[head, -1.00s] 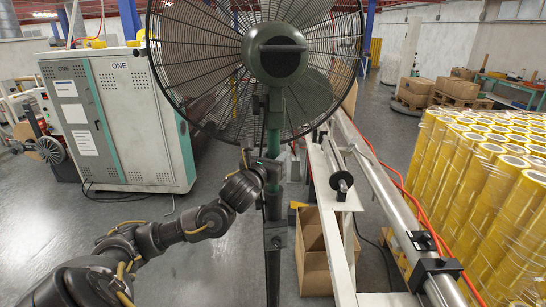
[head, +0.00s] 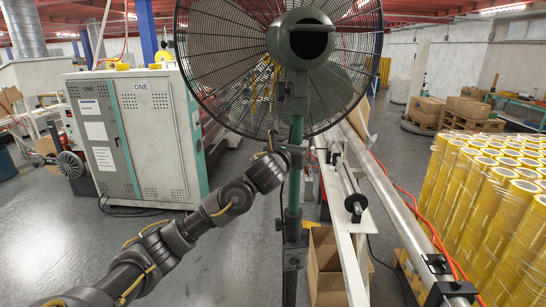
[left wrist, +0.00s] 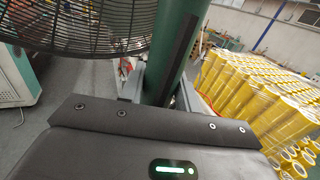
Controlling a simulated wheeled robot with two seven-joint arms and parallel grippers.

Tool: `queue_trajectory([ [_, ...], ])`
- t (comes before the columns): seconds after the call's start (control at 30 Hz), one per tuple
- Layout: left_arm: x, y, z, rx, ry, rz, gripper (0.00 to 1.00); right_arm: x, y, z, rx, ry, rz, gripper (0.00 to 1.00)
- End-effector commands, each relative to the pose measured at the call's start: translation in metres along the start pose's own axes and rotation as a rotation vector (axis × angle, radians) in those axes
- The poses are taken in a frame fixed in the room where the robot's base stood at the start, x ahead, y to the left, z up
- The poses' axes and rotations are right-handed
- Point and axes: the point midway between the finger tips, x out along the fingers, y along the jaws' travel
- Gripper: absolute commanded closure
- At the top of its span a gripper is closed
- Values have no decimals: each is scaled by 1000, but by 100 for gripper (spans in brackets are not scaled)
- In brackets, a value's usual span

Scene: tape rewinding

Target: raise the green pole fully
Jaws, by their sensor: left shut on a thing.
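The green pole (head: 296,128) stands upright under the large round fan (head: 278,60) and slides into a darker lower post (head: 291,260). My left gripper (head: 292,152) is shut on the green pole, below the fan's cage. In the left wrist view the green pole (left wrist: 176,50) rises between the gripper's fingers (left wrist: 155,84), with the fan cage (left wrist: 80,25) at the upper left. The fingertips are partly hidden behind the gripper body. My right gripper is not in view.
A grey and white cabinet (head: 130,140) stands at the left. A long machine rail (head: 395,205) runs close on the right of the pole, with an open cardboard box (head: 325,265) near its foot. Wrapped yellow rolls (head: 490,200) fill the right side.

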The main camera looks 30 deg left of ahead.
Motion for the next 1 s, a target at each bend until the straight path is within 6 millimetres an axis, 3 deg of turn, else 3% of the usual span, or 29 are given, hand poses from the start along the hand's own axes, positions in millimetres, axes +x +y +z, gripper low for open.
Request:
queue_trajectory([
  [0.17, 2, -7, 2, 1, 1, -9, 100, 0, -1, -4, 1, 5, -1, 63],
  [0.3, 2, -7, 0, 2, 3, -9, 100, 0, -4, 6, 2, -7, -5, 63],
  [0.33, 2, -7, 0, 2, 3, -9, 66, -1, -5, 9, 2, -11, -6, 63],
  [0.47, 2, -8, 0, 3, 4, -10, 49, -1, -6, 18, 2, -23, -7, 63],
  [0.77, 1, -8, -1, 4, 4, -10, 48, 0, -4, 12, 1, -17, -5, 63],
  [0.87, -6, -8, -2, 4, 4, -11, 48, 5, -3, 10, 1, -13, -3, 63],
  [1.0, -30, -7, -4, 6, 1, -11, 48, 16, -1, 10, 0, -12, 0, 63],
])
